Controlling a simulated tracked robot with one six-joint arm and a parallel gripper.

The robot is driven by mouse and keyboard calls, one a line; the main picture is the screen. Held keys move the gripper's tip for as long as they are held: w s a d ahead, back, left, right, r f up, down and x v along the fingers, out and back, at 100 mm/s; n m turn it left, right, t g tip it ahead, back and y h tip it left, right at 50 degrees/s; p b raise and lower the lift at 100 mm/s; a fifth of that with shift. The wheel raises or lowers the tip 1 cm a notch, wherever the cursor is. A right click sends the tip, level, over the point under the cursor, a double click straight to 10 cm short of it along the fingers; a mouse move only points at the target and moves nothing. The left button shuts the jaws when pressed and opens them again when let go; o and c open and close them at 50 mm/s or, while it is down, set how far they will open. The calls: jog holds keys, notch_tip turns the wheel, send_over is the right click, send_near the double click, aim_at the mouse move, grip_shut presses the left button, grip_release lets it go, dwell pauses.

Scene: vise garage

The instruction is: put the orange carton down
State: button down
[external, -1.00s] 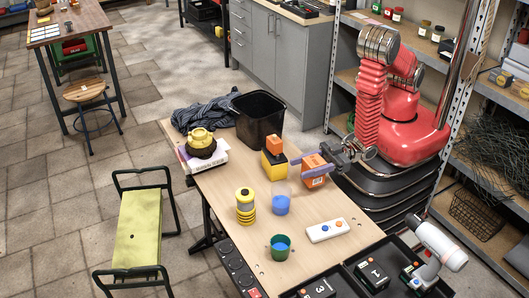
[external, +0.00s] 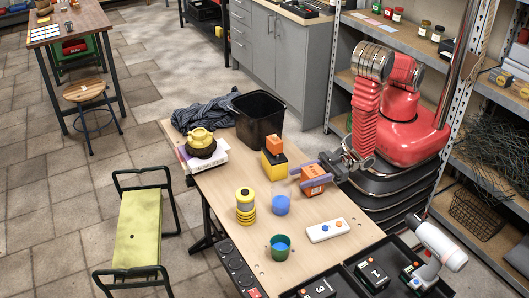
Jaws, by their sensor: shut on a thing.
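The orange carton (external: 313,186) is between the fingers of my gripper (external: 312,175), which is shut on it. The carton is at the right side of the wooden table (external: 240,207), low over the top or on it; I cannot tell whether its underside touches. The gripper's purple fingers lie along its upper part and hide some of it.
A yellow ringed object (external: 245,206), a green mug (external: 280,247) and a white button panel (external: 327,230) stand nearer the front.

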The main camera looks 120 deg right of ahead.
aim_at(322, 173)
jog(key=shift+f, duration=0.4)
jog(key=shift+f, duration=0.2)
jog(key=c, duration=0.8)
grip_release()
jog(key=shift+c, duration=0.2)
jog(key=shift+s, duration=0.1)
jog(key=s, duration=0.7)
jog(key=shift+s+a, duration=0.15)
jog(key=shift+a, duration=0.15)
